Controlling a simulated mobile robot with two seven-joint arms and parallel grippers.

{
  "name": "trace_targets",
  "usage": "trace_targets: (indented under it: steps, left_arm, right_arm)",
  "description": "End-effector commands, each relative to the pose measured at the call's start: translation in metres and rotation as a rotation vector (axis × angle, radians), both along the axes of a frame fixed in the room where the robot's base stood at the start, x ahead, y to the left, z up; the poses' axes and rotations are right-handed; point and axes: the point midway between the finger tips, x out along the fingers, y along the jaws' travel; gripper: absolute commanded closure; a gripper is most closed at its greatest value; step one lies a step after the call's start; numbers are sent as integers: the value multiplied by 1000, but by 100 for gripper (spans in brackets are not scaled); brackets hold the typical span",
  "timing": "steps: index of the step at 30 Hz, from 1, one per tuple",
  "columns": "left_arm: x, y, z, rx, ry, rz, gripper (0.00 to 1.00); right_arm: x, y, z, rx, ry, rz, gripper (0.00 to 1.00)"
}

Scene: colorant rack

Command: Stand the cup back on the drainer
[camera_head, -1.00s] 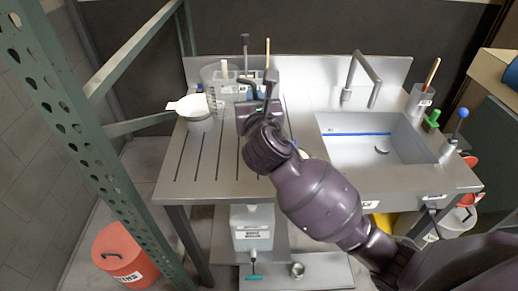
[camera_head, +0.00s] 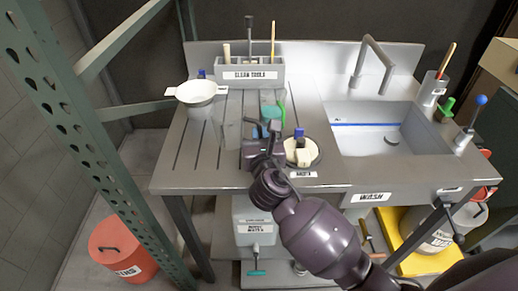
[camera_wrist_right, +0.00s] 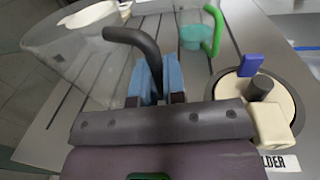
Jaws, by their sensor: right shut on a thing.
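A clear cup (camera_wrist_right: 75,58) with a dark curved handle (camera_wrist_right: 140,42) fills the upper left of the right wrist view. In the head view the clear cup (camera_head: 229,132) shows faintly over the grooved drainer (camera_head: 185,165). My right gripper (camera_head: 265,130) is just right of it. The blue fingertips of the right gripper (camera_wrist_right: 158,82) are shut on the handle. The cup looks upright in the head view; I cannot tell whether its base touches the drainer. My left gripper is not in view.
A cup with a green handle and teal contents (camera_wrist_right: 198,33) stands close behind the gripper. A round holder (camera_head: 302,152) sits to its right, a white bowl (camera_head: 202,92) to the left, a clean tools box (camera_head: 252,73) behind. The left front drainer is clear.

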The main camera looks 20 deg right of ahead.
Motion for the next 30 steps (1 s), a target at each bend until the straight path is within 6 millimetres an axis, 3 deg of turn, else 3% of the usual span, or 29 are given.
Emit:
trace_targets:
  steps: [1,6,22,23,27,30]
  left_arm:
    - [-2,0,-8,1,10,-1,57]
    - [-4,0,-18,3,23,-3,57]
    - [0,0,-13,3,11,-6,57]
    - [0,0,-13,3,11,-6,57]
    - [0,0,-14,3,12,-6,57]
    - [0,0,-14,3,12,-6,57]
  right_arm:
    - [0,0,-16,0,10,0,100]
    - [0,0,-40,-1,8,-1,100]
    - [0,0,-47,-1,2,0,100]
    - [0,0,-47,-1,2,0,87]
    - [0,0,-46,-1,2,0,66]
    - [0,0,-46,-1,2,0,63]
